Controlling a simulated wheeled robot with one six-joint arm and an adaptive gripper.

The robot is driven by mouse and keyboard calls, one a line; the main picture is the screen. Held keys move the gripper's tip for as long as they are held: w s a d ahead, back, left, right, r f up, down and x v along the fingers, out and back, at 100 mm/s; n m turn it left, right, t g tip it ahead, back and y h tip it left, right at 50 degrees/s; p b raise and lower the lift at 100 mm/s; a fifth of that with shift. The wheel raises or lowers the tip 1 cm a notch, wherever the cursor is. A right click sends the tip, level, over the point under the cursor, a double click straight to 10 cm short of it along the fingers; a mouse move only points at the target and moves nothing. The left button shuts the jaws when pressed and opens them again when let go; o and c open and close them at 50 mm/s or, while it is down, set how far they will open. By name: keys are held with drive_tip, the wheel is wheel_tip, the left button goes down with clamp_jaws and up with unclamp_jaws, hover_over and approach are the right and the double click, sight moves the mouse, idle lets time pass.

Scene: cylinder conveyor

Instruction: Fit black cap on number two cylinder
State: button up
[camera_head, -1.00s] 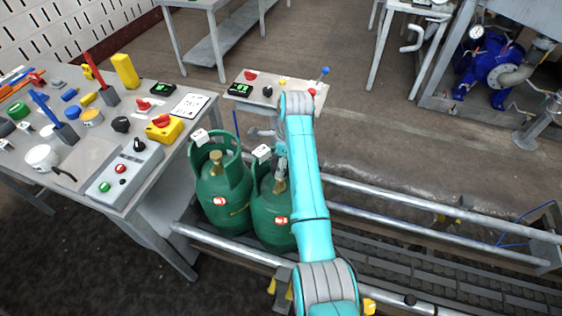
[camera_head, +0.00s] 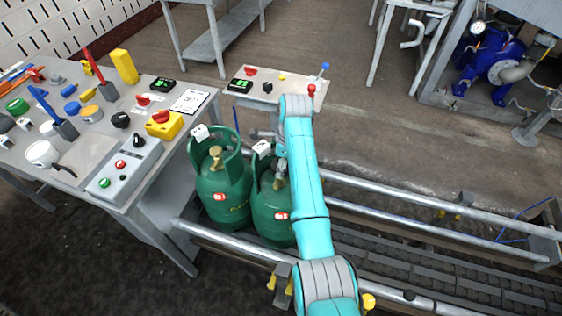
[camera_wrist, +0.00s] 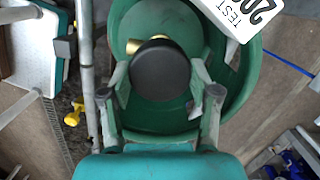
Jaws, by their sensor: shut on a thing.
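Two green gas cylinders stand upright side by side, a left one (camera_head: 222,190) and a right one (camera_head: 268,215). My gripper (camera_wrist: 160,84) is over the right cylinder, partly hidden behind my arm in the head view. In the wrist view its two fingers are on either side of a round black cap (camera_wrist: 161,70), shut on it. The cap is over the brass valve (camera_wrist: 140,46) inside the green collar (camera_wrist: 128,20). The brass shows at the cap's upper left; I cannot tell whether the cap is seated.
The cylinders stand at the left end of a railed conveyor (camera_head: 440,262). A grey table (camera_head: 85,160) with switches and tools is on the left. The white tag (camera_wrist: 240,18) is close to the right finger.

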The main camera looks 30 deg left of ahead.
drive_tip(key=shift+f, duration=0.65)
drive_tip(key=o, duration=1)
drive_tip(key=r, duration=0.5)
drive_tip(key=d+r, duration=0.1)
drive_tip(key=r, duration=0.1)
drive_tip(key=shift+w+r, duration=0.2)
drive_tip(key=shift+w, duration=0.1)
